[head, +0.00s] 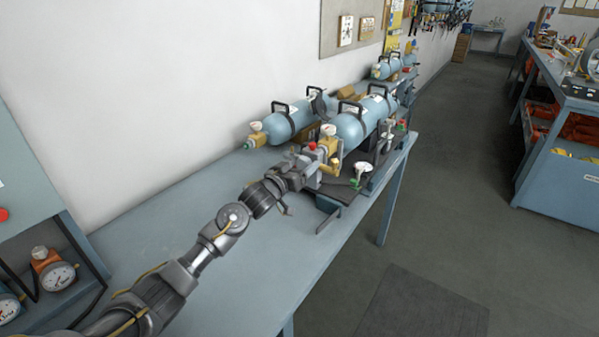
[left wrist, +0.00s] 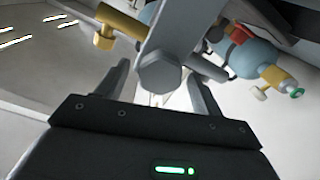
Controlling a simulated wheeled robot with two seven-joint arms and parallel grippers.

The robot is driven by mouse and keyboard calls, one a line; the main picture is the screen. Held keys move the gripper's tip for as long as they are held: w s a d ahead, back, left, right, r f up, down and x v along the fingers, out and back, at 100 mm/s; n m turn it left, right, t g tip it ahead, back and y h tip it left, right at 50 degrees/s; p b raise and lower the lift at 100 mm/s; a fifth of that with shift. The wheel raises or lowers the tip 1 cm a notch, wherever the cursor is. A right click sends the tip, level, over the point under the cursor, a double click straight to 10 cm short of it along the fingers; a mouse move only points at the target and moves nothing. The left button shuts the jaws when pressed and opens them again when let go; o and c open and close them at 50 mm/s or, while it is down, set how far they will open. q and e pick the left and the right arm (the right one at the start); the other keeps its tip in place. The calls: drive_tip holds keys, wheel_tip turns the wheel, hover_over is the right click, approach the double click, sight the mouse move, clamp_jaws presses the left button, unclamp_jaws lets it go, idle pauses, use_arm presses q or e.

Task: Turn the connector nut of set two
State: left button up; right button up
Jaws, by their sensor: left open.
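My left gripper (head: 312,167) reaches in from the left to the valve end of the nearest blue cylinder (head: 357,125) in the head view. In the left wrist view, the gripper (left wrist: 158,78) is open, with a finger on each side of a grey hexagonal nut (left wrist: 160,72). The nut sits at the end of a grey bar-like part. I cannot tell whether the fingers touch it. In the head view the gripper hides the nut. A brass valve (head: 328,146) with a white knob and a red cap (head: 312,146) stand just beyond the gripper. No set number is readable.
A second blue cylinder (head: 287,122) lies behind, near the wall, with more cylinders (head: 389,66) farther along. A white-topped green knob (head: 362,170) stands right of the gripper. The near blue-grey bench top (head: 255,270) is clear. Gauges (head: 57,275) sit at the lower left.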

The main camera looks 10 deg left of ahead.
use_arm(q)
drive_tip(key=c, duration=1)
drive_tip(key=shift+a, duration=0.1)
drive_tip(key=shift+m, duration=0.3)
drive_tip(key=m, duration=0.2)
drive_tip(key=shift+m, duration=0.3)
drive_tip(key=shift+d+m, duration=0.2)
drive_tip(key=shift+m, duration=1.6)
